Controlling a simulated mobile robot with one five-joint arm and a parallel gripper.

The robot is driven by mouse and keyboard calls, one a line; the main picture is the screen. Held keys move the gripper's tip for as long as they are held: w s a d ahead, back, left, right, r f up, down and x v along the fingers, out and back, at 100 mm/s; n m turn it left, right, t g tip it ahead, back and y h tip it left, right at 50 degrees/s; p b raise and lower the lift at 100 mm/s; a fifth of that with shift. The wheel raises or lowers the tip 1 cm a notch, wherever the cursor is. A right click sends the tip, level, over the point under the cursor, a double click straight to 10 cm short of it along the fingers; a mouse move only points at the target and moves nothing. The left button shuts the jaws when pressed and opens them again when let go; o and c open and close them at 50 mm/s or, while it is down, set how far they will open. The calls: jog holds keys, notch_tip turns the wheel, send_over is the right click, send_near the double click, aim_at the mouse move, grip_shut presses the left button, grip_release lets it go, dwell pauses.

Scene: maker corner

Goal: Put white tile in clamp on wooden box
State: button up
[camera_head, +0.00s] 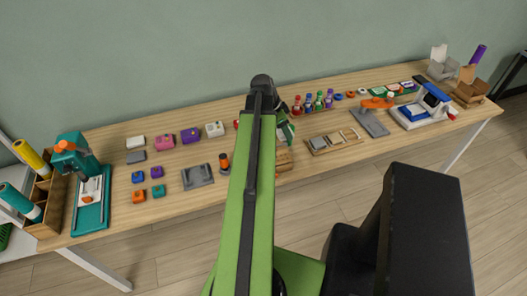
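A small white block (136,142) lies at the back left of the table, and a white piece with a dark top mark (214,130) lies farther right. I cannot tell if either is the white tile. A light wooden box (284,160) shows partly behind my green arm at the table's front. A green, white and dark part just above it (286,130) may be the clamp or part of my gripper. My arm rises through the middle and hides its own end. Whether my gripper is open or holds something is not visible.
A green press (88,190) and a wooden holder with rolls (45,205) stand at the left. Several coloured blocks and a grey plate (197,176) lie left of my arm. Bottles, a wooden tray (335,141), an orange-handled tool (373,120) and a blue-white machine (428,108) stand right.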

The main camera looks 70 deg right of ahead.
jog(key=w+a+f+b, duration=0.1)
jog(key=w, duration=0.1)
jog(key=w+f+b, duration=0.1)
jog(key=w+f, duration=0.1)
jog(key=w+a+f+b, duration=0.1)
jog(key=w+f, duration=0.1)
jog(key=w, duration=0.1)
jog(key=shift+a, duration=0.3)
jog(key=shift+w+a, duration=0.1)
jog(key=shift+w, duration=0.15)
notch_tip(320, 180, down, 4)
jog(key=b, duration=0.5)
jog(key=shift+f, duration=0.2)
jog(key=o, duration=1.5)
jog(key=shift+a, duration=0.15)
jog(key=shift+c, duration=0.2)
jog(key=shift+r+p, duration=0.3)
jog(key=p+v, duration=1.1)
jog(key=v, duration=0.1)
jog(key=shift+s, duration=0.1)
